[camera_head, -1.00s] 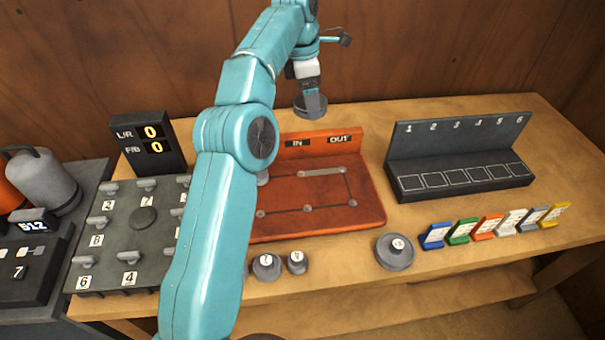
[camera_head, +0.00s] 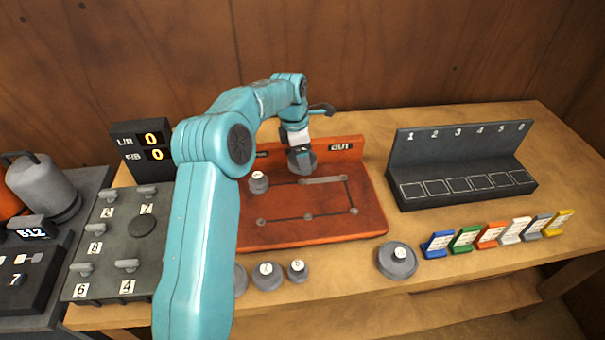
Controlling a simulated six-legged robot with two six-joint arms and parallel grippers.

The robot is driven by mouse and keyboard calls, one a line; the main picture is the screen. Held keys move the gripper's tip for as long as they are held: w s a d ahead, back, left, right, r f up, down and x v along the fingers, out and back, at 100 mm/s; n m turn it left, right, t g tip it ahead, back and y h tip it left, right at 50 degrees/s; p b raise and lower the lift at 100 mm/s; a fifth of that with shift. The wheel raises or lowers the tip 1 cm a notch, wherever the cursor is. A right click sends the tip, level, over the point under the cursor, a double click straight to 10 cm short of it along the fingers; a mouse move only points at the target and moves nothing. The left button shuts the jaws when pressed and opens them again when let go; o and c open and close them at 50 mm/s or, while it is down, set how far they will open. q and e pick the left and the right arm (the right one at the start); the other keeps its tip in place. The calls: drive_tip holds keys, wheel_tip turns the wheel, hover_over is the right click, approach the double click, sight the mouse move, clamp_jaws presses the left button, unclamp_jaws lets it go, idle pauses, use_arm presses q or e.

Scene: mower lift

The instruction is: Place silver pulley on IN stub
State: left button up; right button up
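My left gripper (camera_head: 302,153) is shut on a grey, silver-looking pulley (camera_head: 293,164) at the back of the orange board (camera_head: 330,228). The pulley hangs in front of the back wall, left of the OUT label (camera_head: 341,147). A smaller grey pulley (camera_head: 258,183) sits on the board to the left. My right gripper is not in view.
Loose pulleys (camera_head: 267,275) (camera_head: 297,270) (camera_head: 398,260) lie on the table front. Coloured cards (camera_head: 437,244) stand at right before a numbered dark rack (camera_head: 460,160). My arm hides part of the board.

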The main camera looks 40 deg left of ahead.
sight(304, 182)
use_arm(q)
wheel_tip(304, 182, down, 3)
drive_tip(key=shift+s+a+f, duration=0.1)
drive_tip(key=shift+a+f, duration=0.05)
wheel_tip(304, 182, down, 4)
drive_tip(key=shift+r+p, duration=0.1)
drive_tip(key=shift+p, duration=0.35)
drive_tip(key=shift+f, duration=0.2)
drive_tip(key=o, duration=1.1)
drive_tip(key=r, duration=0.4)
drive_tip(key=r+b, duration=0.1)
drive_tip(key=r, duration=0.3)
drive_tip(key=s+a+r, duration=0.1)
drive_tip(key=r, duration=0.3)
drive_tip(key=shift+s+r, duration=0.1)
drive_tip(key=shift+r, duration=0.1)
drive_tip(key=shift+s, duration=0.15)
